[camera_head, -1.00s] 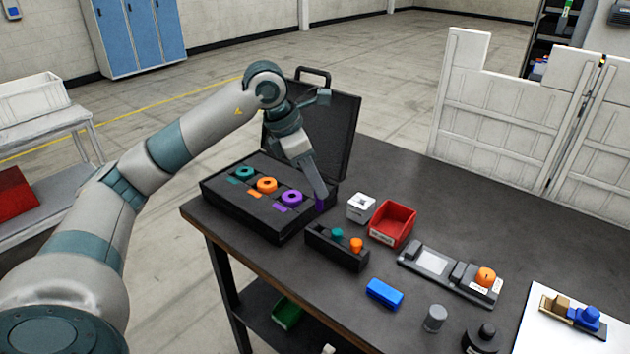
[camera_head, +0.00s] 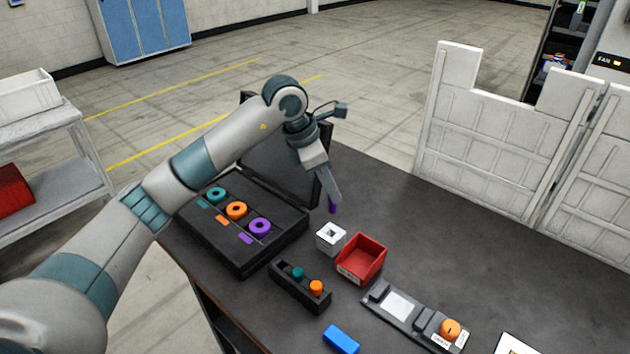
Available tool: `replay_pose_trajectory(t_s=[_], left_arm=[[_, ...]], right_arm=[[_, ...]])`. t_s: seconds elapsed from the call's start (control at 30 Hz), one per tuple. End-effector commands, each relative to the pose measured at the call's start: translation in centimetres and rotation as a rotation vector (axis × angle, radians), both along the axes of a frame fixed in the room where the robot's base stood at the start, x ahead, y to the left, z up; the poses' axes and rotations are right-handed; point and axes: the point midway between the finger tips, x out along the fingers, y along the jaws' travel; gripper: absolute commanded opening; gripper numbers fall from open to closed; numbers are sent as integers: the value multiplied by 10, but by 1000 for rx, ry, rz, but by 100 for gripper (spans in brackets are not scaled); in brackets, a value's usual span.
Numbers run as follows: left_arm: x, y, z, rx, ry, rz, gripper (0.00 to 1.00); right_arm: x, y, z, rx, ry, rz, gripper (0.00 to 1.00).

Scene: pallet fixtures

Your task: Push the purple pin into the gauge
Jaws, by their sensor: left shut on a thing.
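My left gripper (camera_head: 332,190) is shut on the purple pin (camera_head: 333,206), whose lower part shows below the fingertips. It holds the pin upright or nearly so, just behind the white block with a dark square hole in its top (camera_head: 330,238), which looks like the gauge. The pin appears above and apart from the block; its exact height is hard to tell. My right gripper is not in view.
An open black case (camera_head: 240,262) holds teal, orange and purple rings. A black rack (camera_head: 302,294) holds teal and orange pins. A red bin (camera_head: 362,262) stands right of the white block. A grey fixture (camera_head: 405,318) and a blue block (camera_head: 341,339) lie nearer. The table's right rear is clear.

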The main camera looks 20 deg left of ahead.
Motion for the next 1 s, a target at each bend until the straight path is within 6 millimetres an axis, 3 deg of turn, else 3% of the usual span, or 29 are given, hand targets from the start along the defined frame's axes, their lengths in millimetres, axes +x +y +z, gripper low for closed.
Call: replay_pose_trajectory(t_s=[0.57,1.0], left_arm=[[0,0,-6,-1,1,0,0],[-1,0,-37,-1,2,-1,0]], right_arm=[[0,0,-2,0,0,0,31],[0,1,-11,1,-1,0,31]])
